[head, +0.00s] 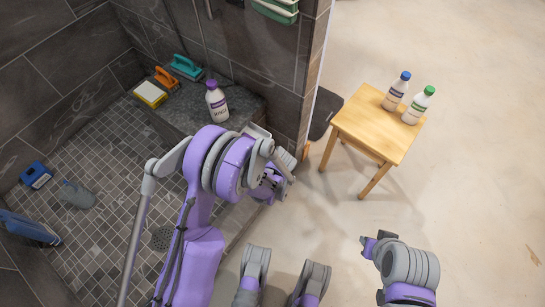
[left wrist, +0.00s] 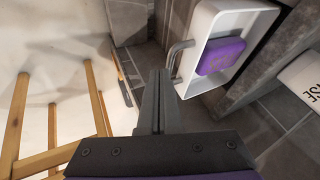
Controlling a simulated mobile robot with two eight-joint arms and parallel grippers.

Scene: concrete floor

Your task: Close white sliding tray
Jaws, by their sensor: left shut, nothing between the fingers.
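The white sliding tray (left wrist: 192,52) shows in the left wrist view. It stands out from grey stone, with a purple block (left wrist: 220,56) inside and a metal handle (left wrist: 176,58) on its near side. My left gripper (left wrist: 157,76) is shut and empty, its fingertips close beside the handle; whether they touch it I cannot tell. In the head view, my left arm hides the tray and the left fingertips. My right gripper (head: 372,243) is low at the right, away from the tray; its finger opening is unclear.
A wooden stool (head: 378,125) carries two white bottles (head: 396,91) (head: 417,106). A purple-capped bottle (head: 216,103), brushes (head: 186,68) (head: 167,79) and a yellow-edged sponge (head: 150,94) sit on the stone ledge (head: 246,96).

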